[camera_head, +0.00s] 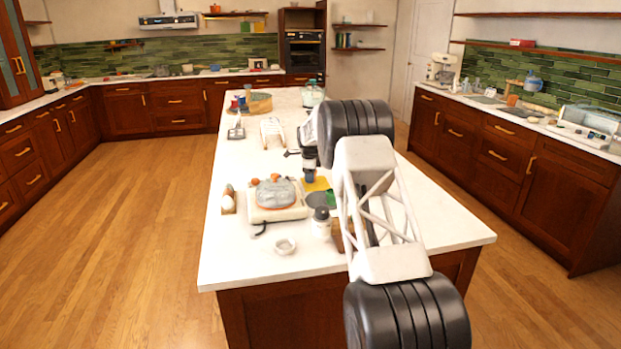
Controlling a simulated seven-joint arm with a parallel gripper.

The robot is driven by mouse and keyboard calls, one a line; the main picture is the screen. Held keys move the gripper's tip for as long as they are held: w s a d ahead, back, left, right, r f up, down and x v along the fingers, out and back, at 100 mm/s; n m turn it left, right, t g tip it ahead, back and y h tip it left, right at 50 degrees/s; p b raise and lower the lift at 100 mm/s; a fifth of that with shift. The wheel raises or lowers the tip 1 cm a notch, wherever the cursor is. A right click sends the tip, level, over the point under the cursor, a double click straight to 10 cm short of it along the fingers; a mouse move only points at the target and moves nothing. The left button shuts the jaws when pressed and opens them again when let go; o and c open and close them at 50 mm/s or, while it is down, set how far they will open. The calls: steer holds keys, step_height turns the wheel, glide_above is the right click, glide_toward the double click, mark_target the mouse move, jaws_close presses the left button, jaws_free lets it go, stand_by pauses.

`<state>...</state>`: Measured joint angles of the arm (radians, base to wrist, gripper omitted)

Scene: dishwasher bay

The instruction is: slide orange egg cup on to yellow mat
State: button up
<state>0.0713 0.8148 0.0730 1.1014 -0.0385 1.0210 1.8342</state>
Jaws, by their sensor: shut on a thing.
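The yellow mat (317,184) lies on the white island top, partly covered by my gripper and by a dark grey round thing in front of it. My gripper (310,176) points down at the mat's left part, with its dark fingers low over the counter. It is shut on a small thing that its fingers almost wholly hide. I cannot make out an orange egg cup for certain; the held thing's colour and its contact with the mat are too small to tell.
Left of the mat, a pale appliance (277,213) carries a grey rounded thing (275,193). The island's left front is clear.

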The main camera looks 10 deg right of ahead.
steer(key=shift+w+f, duration=0.15)
steer(key=shift+w, duration=0.1)
steer(key=o, duration=1)
steer(key=shift+r, duration=0.25)
steer(key=shift+s+a+r, duration=0.1)
steer(key=shift+s+r, duration=0.05)
steer(key=shift+r, duration=1.05)
steer(key=shift+s+r, duration=0.2)
steer(key=shift+r, duration=1.05)
steer(key=shift+s+a+r, duration=0.1)
steer(key=shift+s+r, duration=0.05)
steer(key=shift+r, duration=1.05)
steer(key=shift+s+r, duration=0.1)
steer(key=shift+r, duration=0.05)
